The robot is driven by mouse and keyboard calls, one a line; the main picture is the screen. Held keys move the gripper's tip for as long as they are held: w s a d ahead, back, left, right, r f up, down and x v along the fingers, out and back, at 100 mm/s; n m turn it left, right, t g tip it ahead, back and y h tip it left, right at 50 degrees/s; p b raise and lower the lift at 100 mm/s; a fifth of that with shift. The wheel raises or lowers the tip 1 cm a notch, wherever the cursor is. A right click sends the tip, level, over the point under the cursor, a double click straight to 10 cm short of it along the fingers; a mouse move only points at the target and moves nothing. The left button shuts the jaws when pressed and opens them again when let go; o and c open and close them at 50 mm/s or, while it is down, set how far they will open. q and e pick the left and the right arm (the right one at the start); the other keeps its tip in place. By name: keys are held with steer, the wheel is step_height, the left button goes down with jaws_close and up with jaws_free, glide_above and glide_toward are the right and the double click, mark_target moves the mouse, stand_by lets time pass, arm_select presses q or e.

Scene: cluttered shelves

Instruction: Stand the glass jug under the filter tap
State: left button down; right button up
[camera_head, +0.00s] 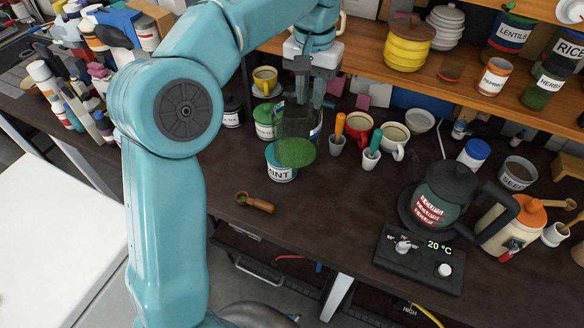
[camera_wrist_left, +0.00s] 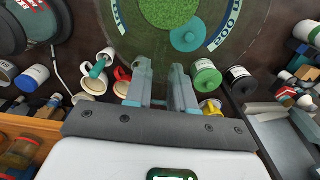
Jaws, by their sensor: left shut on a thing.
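My left gripper (camera_head: 312,85) is shut on a clear glass vessel, apparently the jug (camera_head: 297,124), above the dark counter. In the left wrist view, the gripper (camera_wrist_left: 160,72) has its fingers at the near side of a large round transparent rim (camera_wrist_left: 238,45) with teal markings. Green matter shows low in the glass in the head view; I cannot tell if it is inside or seen through it. The teal MINT tin (camera_head: 281,174) is just below and partly behind the glass. A thin metal tube (camera_head: 441,145), possibly the filter tap, stands right of the mugs. My right gripper is out of view.
Red (camera_head: 358,129) and cream (camera_head: 393,138) mugs and small cups with orange and teal handles stand right of the jug. A green-lidded tin (camera_head: 266,122) is at its left. A kettle (camera_head: 446,190) and control box (camera_head: 417,259) are at the right. A wooden scoop (camera_head: 256,203) lies near the front.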

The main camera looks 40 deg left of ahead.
arm_select(q)
step_height(320, 180, down, 18)
steer(key=b, duration=0.2)
steer(key=shift+s, duration=0.2)
steer(key=c, duration=1)
jaws_free()
steer(key=shift+w+f, duration=0.1)
steer(key=shift+w, duration=0.05)
steer(key=shift+o, duration=0.2)
steer(key=shift+r, duration=0.2)
